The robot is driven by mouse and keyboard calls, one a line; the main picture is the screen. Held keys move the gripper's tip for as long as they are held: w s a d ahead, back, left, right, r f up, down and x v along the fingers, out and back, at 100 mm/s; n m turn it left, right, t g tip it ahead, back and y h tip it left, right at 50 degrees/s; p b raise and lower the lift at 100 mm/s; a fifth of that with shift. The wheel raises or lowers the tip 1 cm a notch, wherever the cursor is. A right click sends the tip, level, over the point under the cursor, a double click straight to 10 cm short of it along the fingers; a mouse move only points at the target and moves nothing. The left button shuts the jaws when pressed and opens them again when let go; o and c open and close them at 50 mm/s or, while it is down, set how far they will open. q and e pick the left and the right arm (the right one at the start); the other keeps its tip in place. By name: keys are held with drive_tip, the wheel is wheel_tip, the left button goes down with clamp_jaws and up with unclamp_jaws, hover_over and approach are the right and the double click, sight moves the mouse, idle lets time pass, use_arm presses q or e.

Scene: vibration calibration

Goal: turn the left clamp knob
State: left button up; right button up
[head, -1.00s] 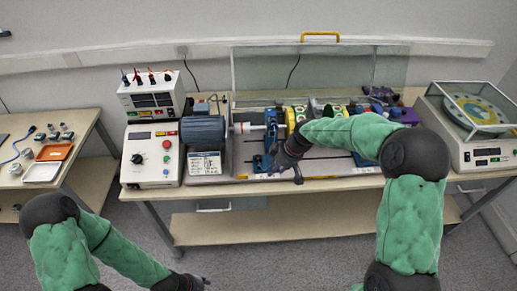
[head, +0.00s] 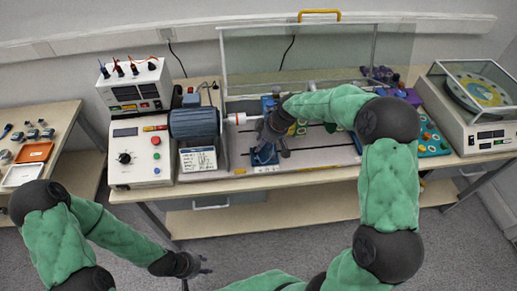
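The left blue clamp stand (head: 264,157) sits on the rig's base plate, just right of the grey motor (head: 194,122). I cannot make out its knob; my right gripper covers that part. My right gripper (head: 270,143) points down at the blue stand, in front of the shaft. Whether its fingers touch or hold anything there is hidden. My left gripper (head: 203,265) hangs low in front of the bench, over the floor, with its fingers apart and nothing between them.
A white control box (head: 140,172) with a dial and buttons stands left of the motor. A clear guard with a yellow handle (head: 319,13) stands behind the rig. A balance machine (head: 485,138) is at the right. A side table with an orange tray (head: 34,152) is at the left.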

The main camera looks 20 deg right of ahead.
drive_tip(key=b+x, duration=0.1)
drive_tip(key=x, duration=0.4)
clamp_jaws()
